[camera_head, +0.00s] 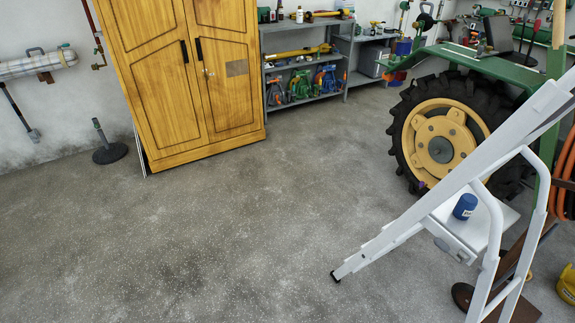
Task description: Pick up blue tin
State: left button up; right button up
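A small blue tin (465,206) with a white mark on its side stands on a flat white step (487,230) of a white stepladder, at the right of the head view. The ladder's rails rise beside and behind it. The tin appears upright, and nothing is touching it except the step. Neither of my grippers shows in the head view.
The white stepladder (400,235) leans across the right side. Behind it stands a green tractor with a large wheel (440,135). A yellow wooden cabinet (172,85) and grey shelves (298,65) line the back wall. The concrete floor (200,240) is clear at left and centre.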

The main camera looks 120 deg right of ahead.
aim_at(467, 204)
jog(key=z, duration=4.9)
jog(key=k, duration=0.65)
jog(key=u, duration=1.05)
jog(key=i, duration=1.7)
jog(key=z, duration=0.5)
jog(key=i, duration=1.25)
jog(key=z, duration=1.55)
jog(key=i, duration=0.45)
jog(key=z, duration=0.2)
